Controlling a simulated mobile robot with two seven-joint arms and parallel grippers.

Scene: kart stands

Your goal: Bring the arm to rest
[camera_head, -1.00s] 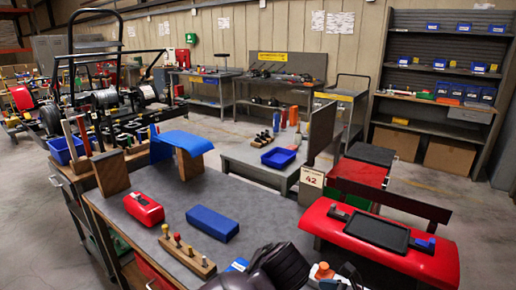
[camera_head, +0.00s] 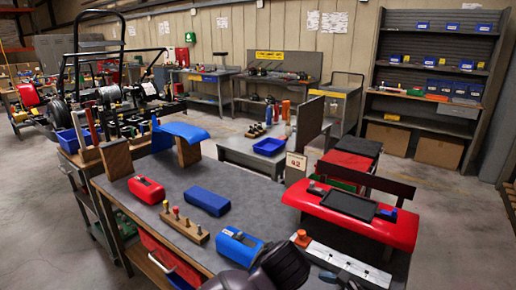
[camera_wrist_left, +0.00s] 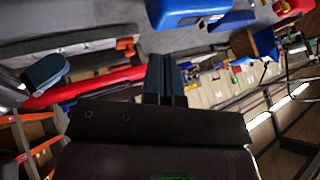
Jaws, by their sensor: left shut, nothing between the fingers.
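My left gripper (camera_wrist_left: 167,64) shows in the left wrist view with its two dark fingers together and nothing between them. It is clear of the things around it, and a blue object (camera_wrist_left: 188,10) shows beyond its tips at the top of that view. In the head view, a dark part of my arm (camera_head: 272,270) comes in at the bottom edge, in front of the near grey bench. The fingers cannot be made out there. My right gripper is not in view.
Open floor lies at the left.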

